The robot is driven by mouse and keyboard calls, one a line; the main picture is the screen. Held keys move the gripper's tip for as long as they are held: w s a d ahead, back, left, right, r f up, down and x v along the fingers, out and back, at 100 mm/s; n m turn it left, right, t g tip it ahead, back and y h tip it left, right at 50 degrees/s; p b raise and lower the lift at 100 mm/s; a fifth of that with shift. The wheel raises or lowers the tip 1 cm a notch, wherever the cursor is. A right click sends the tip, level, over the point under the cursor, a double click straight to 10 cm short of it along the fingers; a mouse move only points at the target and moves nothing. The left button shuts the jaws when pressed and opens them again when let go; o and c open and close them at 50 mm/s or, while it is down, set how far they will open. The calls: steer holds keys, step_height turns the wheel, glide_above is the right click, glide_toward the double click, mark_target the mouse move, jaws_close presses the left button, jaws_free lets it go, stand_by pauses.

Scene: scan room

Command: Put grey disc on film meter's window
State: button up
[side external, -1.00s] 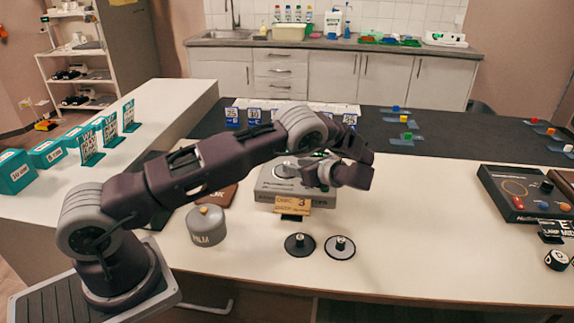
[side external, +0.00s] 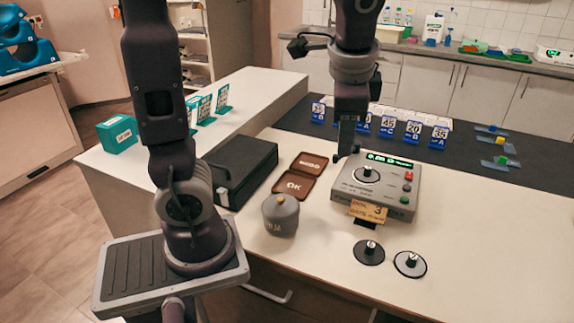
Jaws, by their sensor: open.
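The film meter (side external: 346,197) is a grey box with a lit green display and red and green buttons. A round, knobbed piece (side external: 367,175) sits on its top, over where the window seems to be. Two flat discs with upright knobs lie on the white table in front of the meter: a black disc (side external: 367,257) on the left and a slightly greyer, dark-rimmed disc (side external: 411,271) on the right. My gripper (side external: 346,153) points down beside the meter's back left corner, open, with nothing seen in it. It is seen edge-on, so the finger gap is hard to make out.
A grey lidded pot (side external: 281,220) stands left of the discs. Two brown trays (side external: 296,186), one marked OK, and a black case (side external: 238,172) lie further left. A yellow card (side external: 368,211) stands at the meter's front. Numbered blue stands (side external: 388,126) line the dark mat behind. Table right of the discs is clear.

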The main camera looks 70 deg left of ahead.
steer(key=s+d+n+t+h, duration=0.3)
steer(key=s+d+n, duration=0.2)
steer(key=s, duration=0.8)
steer(key=shift+s+d+f, duration=0.15)
steer(key=shift+s+d, duration=0.1)
steer(key=shift+d, duration=0.45)
